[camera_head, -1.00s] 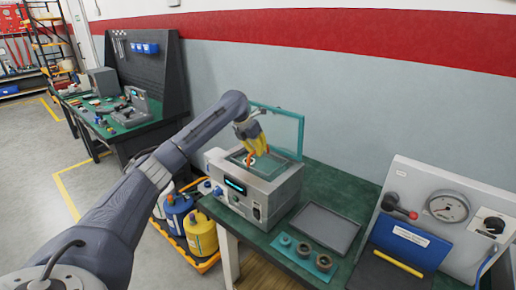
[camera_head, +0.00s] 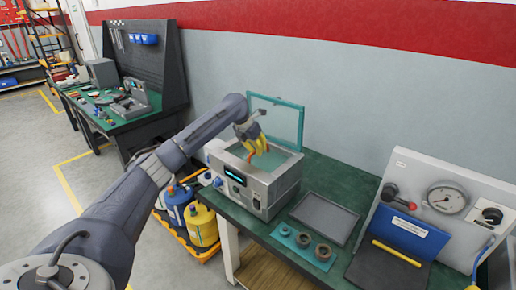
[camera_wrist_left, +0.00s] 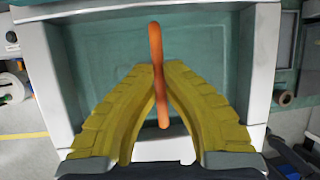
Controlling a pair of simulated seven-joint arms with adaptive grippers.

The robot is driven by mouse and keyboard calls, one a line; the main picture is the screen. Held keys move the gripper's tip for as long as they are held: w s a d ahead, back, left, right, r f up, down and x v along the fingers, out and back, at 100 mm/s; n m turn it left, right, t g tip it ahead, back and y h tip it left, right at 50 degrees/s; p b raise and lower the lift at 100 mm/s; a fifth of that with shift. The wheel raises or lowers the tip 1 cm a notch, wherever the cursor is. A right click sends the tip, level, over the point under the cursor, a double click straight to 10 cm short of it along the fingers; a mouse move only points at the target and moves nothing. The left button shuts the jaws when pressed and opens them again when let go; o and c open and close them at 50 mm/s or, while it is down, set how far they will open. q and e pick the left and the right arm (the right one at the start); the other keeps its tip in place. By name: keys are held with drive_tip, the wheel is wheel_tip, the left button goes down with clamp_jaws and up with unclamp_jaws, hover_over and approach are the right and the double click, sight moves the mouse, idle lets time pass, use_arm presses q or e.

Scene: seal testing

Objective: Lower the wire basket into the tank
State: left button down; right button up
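The tank is a grey box (camera_head: 252,196) on the green bench, with a lit display on its front and its teal glass lid (camera_head: 301,125) standing open behind. Its pale walls also frame the left wrist view (camera_wrist_left: 38,85). My left gripper (camera_head: 258,151) is over the tank's opening with yellow fingers pointing down. In the left wrist view its fingertips (camera_wrist_left: 158,72) close on an orange bar (camera_wrist_left: 154,42), which looks like the basket's handle. The basket's wire body cannot be made out; only teal shows inside the tank. My right gripper is not in view.
A dark grey tray (camera_head: 325,218) and a teal mat with several rings (camera_head: 303,243) lie right of the tank. A gauge panel (camera_head: 450,190) stands farther right. Blue and yellow containers (camera_head: 202,227) stand on the floor at left. The wall is behind.

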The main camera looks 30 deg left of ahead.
use_arm(q)
drive_tip(key=shift+f, duration=0.7)
drive_tip(key=shift+f, duration=0.65)
idle(0.6)
drive_tip(key=c, duration=1.5)
unclamp_jaws()
drive_tip(key=shift+r, duration=0.1)
drive_tip(key=shift+r, duration=5.45)
